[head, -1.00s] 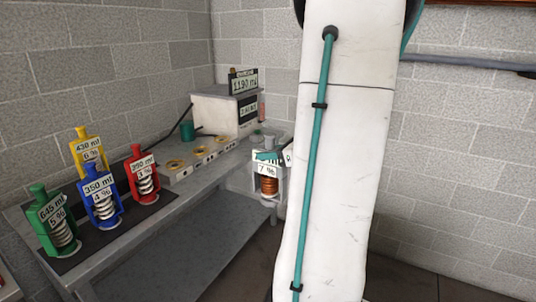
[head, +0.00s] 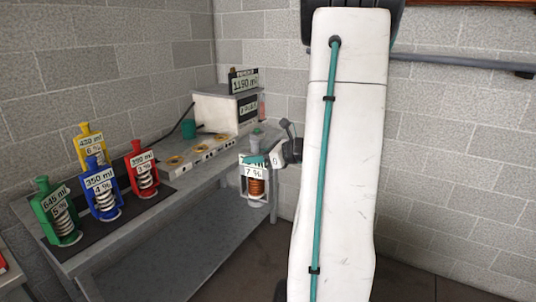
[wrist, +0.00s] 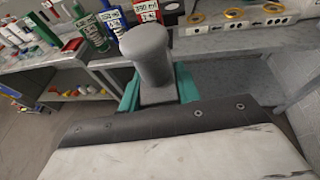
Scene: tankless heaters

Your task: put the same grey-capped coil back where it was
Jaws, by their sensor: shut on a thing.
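The grey-capped coil (head: 256,186) hangs upright in my gripper (head: 257,161), in front of the bench's right part in the head view. It has a copper-coloured winding in a grey frame and a label reading 7 %; the label's upper line is partly covered. In the wrist view its grey cap (wrist: 146,52) stands between the teal fingers of my gripper (wrist: 158,88), which are shut on it. Green (head: 59,212), blue (head: 102,189), red (head: 142,170) and yellow (head: 90,146) coils stand on a dark mat (head: 120,215) at the bench's left.
A grey strip with several yellow-ringed sockets (head: 190,153) runs along the bench (head: 150,222). In the wrist view, shelves with bottles (wrist: 75,95) are at the left.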

